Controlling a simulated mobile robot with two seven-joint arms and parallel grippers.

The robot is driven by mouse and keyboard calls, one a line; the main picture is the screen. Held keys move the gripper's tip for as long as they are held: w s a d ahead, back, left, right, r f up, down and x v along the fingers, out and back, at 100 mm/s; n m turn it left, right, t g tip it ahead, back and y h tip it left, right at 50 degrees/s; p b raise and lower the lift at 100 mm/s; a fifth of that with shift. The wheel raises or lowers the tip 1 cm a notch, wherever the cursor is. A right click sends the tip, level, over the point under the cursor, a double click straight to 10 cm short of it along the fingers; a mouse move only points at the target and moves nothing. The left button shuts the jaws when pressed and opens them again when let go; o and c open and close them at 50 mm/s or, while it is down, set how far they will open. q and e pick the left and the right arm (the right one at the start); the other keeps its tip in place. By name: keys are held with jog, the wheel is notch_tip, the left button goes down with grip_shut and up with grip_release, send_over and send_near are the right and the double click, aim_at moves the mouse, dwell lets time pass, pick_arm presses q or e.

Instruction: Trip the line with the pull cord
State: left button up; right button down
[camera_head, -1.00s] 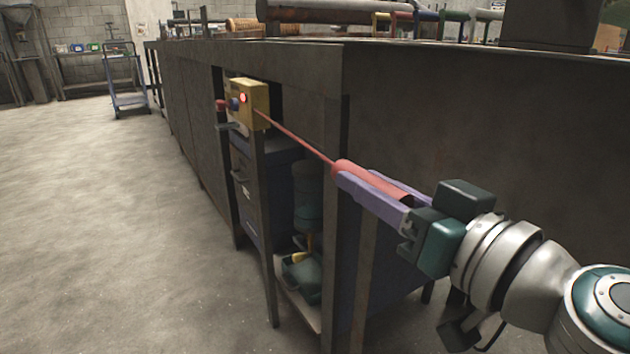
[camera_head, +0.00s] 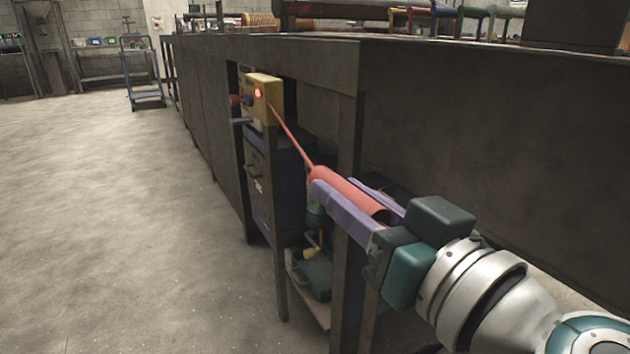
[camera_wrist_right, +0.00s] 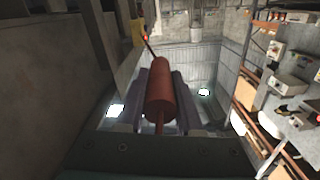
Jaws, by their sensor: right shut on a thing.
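The yellow switch box (camera_head: 264,98) is fixed under the bench edge and has a lit red lamp (camera_head: 258,93). A thin red pull cord (camera_head: 291,136) runs straight from the box to a red cylindrical handle (camera_head: 347,192). My right gripper (camera_head: 336,186) is shut on the handle, with its purple fingers along both sides. The right wrist view also shows the handle (camera_wrist_right: 160,92) between the fingers, with the cord leading up to the box (camera_wrist_right: 138,33). My left gripper is not in view.
The long dark bench (camera_head: 450,110) stands close beside my right arm. A bench leg (camera_head: 348,270) and a blue drawer cabinet (camera_head: 275,190) are below the box. A blue trolley (camera_head: 143,75) stands far back. The concrete floor (camera_head: 120,220) at left is clear.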

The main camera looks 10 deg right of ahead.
jog(key=c, duration=0.6)
grip_release()
jog(key=shift+a, duration=0.1)
jog(key=shift+s, duration=0.15)
jog(key=shift+s, duration=0.35)
jog(key=b+v, duration=0.1)
jog(key=v, duration=0.8)
jog(key=shift+r, duration=0.2)
